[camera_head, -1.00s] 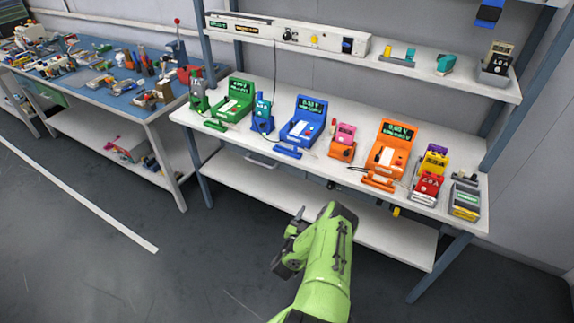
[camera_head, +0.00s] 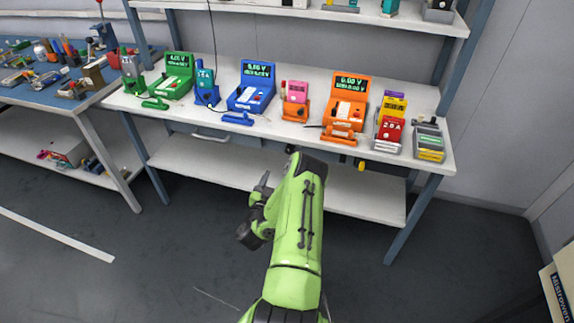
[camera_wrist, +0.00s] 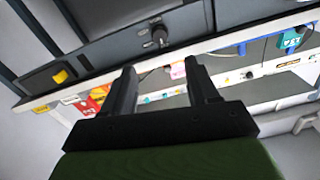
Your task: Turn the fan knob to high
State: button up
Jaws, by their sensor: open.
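A dark round knob (camera_wrist: 158,36) sits on a dark panel along the bench edge in the wrist view. I cannot read any label or pointer on it, so its setting is unclear. My gripper (camera_wrist: 160,68) is open and empty. Its two black fingers point toward the panel, and the knob appears beyond the gap between the tips, apart from them. In the head view my green arm reaches toward the bench front, and the fingers cannot be made out clearly there. A yellow part (camera_wrist: 60,77) is on the same panel to the left; it also shows in the head view (camera_head: 361,165).
The white bench top (camera_head: 205,125) carries green, blue and orange meters (camera_head: 347,100), with red and grey devices at right. A lower shelf (camera_head: 350,195) lies under it. An upper shelf (camera_head: 410,22) is above. The floor before the bench is clear.

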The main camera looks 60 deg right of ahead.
aim_at(288, 152)
jog(key=d, duration=0.4)
jog(key=w+d+b, duration=0.1)
jog(key=d, duration=0.3)
jog(key=w+d+b, duration=0.1)
jog(key=d, duration=0.4)
jog(key=c, duration=1)
jog(key=shift+c, duration=0.2)
